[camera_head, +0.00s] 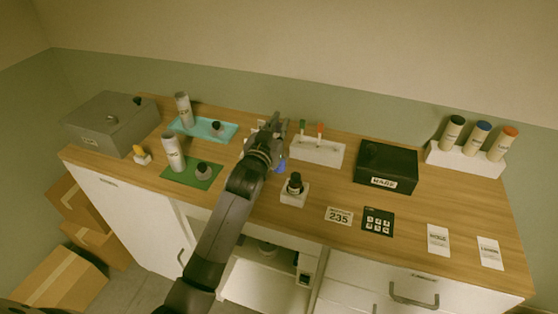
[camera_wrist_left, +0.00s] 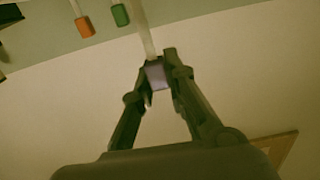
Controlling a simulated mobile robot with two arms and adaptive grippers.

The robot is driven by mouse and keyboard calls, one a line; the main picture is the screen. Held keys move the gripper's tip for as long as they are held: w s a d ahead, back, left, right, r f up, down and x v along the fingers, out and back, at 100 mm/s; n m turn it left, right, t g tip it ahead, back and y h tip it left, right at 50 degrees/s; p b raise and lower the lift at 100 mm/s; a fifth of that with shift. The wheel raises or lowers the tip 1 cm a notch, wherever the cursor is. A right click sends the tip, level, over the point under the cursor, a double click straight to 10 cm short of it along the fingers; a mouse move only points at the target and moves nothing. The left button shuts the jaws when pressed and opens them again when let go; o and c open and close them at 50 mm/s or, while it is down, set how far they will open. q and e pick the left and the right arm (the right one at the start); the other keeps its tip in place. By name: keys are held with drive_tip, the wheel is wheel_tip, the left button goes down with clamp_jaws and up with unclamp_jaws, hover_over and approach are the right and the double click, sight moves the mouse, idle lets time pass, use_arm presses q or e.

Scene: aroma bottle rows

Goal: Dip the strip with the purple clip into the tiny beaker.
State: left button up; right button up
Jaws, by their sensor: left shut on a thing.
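My left gripper (camera_head: 272,128) is over the worktop, just left of a white strip stand (camera_head: 317,152). In the left wrist view its fingers (camera_wrist_left: 158,80) are shut on a purple clip (camera_wrist_left: 156,76). A pale strip (camera_wrist_left: 144,30) runs from the clip toward the top of that view. A green clip (camera_head: 302,126) and a red-orange clip (camera_head: 320,128) stand up from the white stand; both also show at the wrist view's upper left. A blue patch (camera_head: 281,166) shows beside my wrist, mostly hidden. I cannot make out the tiny beaker. My right gripper is not in view.
A dark-capped bottle in a white block (camera_head: 293,196) stands in front of the gripper. A black box (camera_head: 386,167) is to the right. A teal mat (camera_head: 190,128) and a green mat (camera_head: 180,176) hold bottles at left. Cards lie at the front right.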

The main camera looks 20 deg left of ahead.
use_arm(q)
drive_tip(key=shift+f+b, duration=0.6)
drive_tip(key=shift+f, duration=0.45)
drive_tip(key=shift+r, duration=0.2)
drive_tip(key=shift+r+p, duration=3.3)
drive_tip(key=shift+p, duration=0.05)
